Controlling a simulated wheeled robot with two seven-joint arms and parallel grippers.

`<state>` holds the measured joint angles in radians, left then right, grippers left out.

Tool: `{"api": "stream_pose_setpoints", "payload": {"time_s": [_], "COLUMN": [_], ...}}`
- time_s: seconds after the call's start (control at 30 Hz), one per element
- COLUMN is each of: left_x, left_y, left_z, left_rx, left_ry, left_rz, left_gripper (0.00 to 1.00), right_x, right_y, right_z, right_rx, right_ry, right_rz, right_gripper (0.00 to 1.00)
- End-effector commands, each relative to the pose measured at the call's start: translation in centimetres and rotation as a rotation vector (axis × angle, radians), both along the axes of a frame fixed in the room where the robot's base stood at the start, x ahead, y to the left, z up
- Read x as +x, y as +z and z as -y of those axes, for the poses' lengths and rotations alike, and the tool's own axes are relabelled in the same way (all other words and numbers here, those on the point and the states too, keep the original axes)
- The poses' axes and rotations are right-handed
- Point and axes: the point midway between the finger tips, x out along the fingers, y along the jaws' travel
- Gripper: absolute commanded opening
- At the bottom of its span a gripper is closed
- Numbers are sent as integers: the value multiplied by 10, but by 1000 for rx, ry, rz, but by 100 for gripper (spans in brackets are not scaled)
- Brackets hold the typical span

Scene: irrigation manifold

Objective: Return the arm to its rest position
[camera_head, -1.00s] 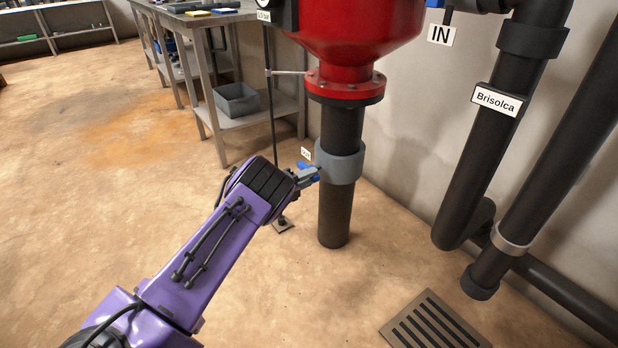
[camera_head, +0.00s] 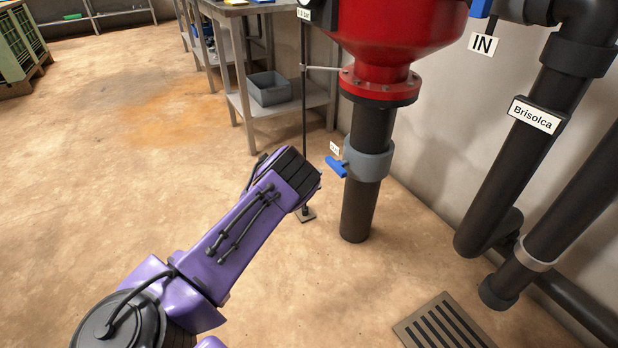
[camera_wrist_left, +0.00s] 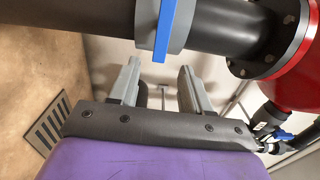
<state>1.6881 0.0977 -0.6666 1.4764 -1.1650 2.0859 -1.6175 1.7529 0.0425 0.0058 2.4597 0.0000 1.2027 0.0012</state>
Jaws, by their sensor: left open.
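My left arm (camera_head: 245,220) reaches up from the lower left in the head view, and its wrist ends just left of the blue valve handle (camera_head: 337,166). The handle sits on a grey collar (camera_head: 369,160) on the dark vertical pipe below the red tank. The gripper fingers are mostly hidden behind the wrist there. In the left wrist view my left gripper (camera_wrist_left: 161,75) is open, with nothing between its two grey fingers. The blue handle (camera_wrist_left: 163,30) shows beyond the fingertips, apart from them. My right gripper is not in view.
The red tank (camera_head: 395,30) hangs over the pipe. A metal table with a grey bin (camera_head: 269,88) stands behind. Thick dark pipes (camera_head: 520,150) line the wall at right. A floor drain (camera_head: 445,325) lies at lower right. The floor at left is open.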

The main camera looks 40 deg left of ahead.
Motion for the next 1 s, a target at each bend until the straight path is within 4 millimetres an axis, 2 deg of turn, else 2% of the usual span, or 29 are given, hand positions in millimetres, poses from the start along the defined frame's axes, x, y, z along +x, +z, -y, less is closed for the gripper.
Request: {"api": "stream_pose_setpoints", "payload": {"time_s": [0.1,0.2,0.7,0.8,0.87,0.9,0.97,1.0], "left_x": [-16,-21,-21,-21,-21,-27,-47,-68], "left_y": [2,0,0,-2,-8,-18,-46,-69], "left_z": [-7,-9,-9,-9,-13,-22,-34,-38], "left_rx": [-1,0,-1,-56,-136,-218,-408,-571], "left_ry": [0,0,0,-1,26,89,247,385], "left_rz": [-1,0,1,-33,-96,-159,-275,-352], "left_gripper": [48,48,48,48,48,48,48,48], "right_x": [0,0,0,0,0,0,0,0], "right_y": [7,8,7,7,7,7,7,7], "right_z": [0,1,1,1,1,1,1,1], "right_rx": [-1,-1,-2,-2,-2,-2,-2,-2], "right_ry": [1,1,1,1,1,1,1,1], "right_rz": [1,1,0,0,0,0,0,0], "right_gripper": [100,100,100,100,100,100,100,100]}}
